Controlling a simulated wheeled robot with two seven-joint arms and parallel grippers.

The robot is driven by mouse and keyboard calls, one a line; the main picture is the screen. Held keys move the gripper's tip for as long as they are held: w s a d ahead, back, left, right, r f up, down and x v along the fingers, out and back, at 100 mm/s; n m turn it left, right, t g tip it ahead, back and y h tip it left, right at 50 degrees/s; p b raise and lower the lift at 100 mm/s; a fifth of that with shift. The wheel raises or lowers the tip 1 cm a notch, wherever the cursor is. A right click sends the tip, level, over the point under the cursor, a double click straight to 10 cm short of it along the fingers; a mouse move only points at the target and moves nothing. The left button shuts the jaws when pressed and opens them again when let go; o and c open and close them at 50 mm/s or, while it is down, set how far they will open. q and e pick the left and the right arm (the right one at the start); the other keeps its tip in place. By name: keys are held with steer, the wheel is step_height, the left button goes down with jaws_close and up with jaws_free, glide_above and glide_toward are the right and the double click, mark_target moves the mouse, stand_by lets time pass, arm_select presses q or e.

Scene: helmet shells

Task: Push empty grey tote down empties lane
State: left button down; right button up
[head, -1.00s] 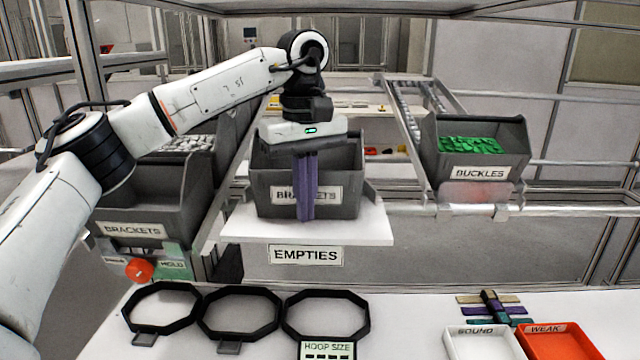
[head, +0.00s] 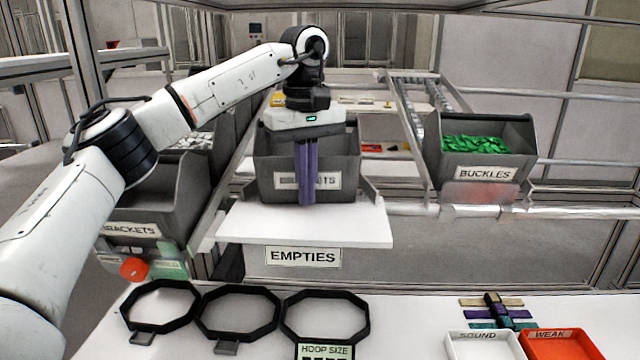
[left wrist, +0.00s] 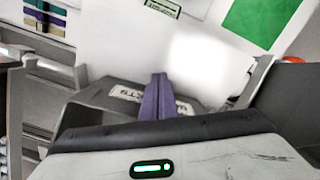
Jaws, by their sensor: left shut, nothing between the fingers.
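The empty grey tote (head: 338,170), labelled BRACKETS, sits upright on the white board of the empties lane (head: 300,224), above the EMPTIES sign (head: 303,257). My left gripper (head: 306,200) is shut with nothing in it. Its purple fingers point down in front of the tote's label and hide part of it; I cannot tell if they touch. In the left wrist view the purple fingers (left wrist: 158,100) are together, and the tote's front (left wrist: 115,92) shows behind them. My right gripper is not in view.
A full BRACKETS tote (head: 140,215) stands left, partly behind my left arm. A BUCKLES tote (head: 485,172) with green parts stands right. Side rails flank the lane. Black hoops (head: 238,313), a white SOUND tray (head: 480,345) and an orange WEAK tray (head: 560,345) lie on the front table.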

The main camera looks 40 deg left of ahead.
arm_select(q)
steer(key=shift+w+a, duration=0.6)
steer(key=shift+w, duration=0.35)
step_height(320, 180, up, 8)
steer(key=s+d, duration=0.1)
steer(key=s, duration=0.1)
steer(key=shift+s+d, duration=0.3)
steer(key=shift+d, duration=0.05)
